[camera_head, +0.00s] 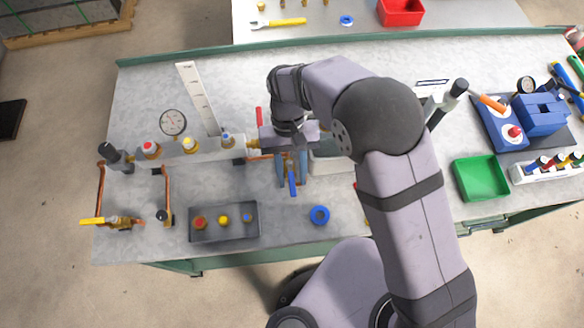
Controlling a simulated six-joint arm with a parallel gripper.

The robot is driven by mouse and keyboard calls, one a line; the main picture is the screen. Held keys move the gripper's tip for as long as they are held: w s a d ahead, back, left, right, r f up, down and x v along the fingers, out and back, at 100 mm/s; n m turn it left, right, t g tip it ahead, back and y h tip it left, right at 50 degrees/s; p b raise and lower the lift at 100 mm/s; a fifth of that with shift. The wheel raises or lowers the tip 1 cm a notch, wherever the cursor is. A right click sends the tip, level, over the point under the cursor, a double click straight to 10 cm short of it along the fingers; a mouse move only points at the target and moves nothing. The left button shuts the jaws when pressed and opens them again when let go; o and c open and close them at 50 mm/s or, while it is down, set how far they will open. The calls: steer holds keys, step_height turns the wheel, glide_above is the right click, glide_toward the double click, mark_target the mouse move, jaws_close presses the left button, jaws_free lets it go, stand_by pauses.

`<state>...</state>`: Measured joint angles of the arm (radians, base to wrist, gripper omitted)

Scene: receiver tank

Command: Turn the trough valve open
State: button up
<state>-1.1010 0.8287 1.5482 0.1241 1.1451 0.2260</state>
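My gripper (292,168) hangs over the bench at the centre, pointing down. Its two blue-grey fingers are apart, with a gap between them. A blue lever handle (292,186) shows between and just in front of the fingertips; it looks like the trough valve's handle. I cannot tell whether a finger touches it. The valve's body is hidden behind my gripper. A pale trough (328,160) lies right of my gripper, partly covered by my arm.
A manifold (205,150) with several coloured caps, a gauge (172,122) and copper pipes stands to the left. A green bin (480,178) is at the right. A red lever (259,117) stands behind.

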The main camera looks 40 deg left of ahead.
mark_target(291, 170)
steer(key=shift+b+v, duration=1.3)
steer(key=shift+v, duration=2.35)
steer(key=shift+d, duration=0.1)
steer(key=w+d+r+m+y, duration=0.1)
steer(key=w+d+m, duration=0.1)
steer(key=w+d, duration=0.35)
steer(key=w+d+m+t+y, duration=0.1)
steer(key=w+d, duration=0.1)
steer(key=d, duration=0.6)
steer(key=w+d+r+m+y, duration=0.1)
steer(key=w+d+m, duration=0.15)
steer(key=d, duration=0.45)
steer(key=s+d+f+m+t, duration=0.1)
steer(key=s+d+m, duration=0.1)
steer(key=d, duration=0.6)
steer(key=s+d+f+m+t, duration=0.1)
steer(key=s+d, duration=0.2)
steer(key=d, duration=0.6)
steer(key=shift+m, duration=0.35)
steer(key=shift+y, duration=0.3)
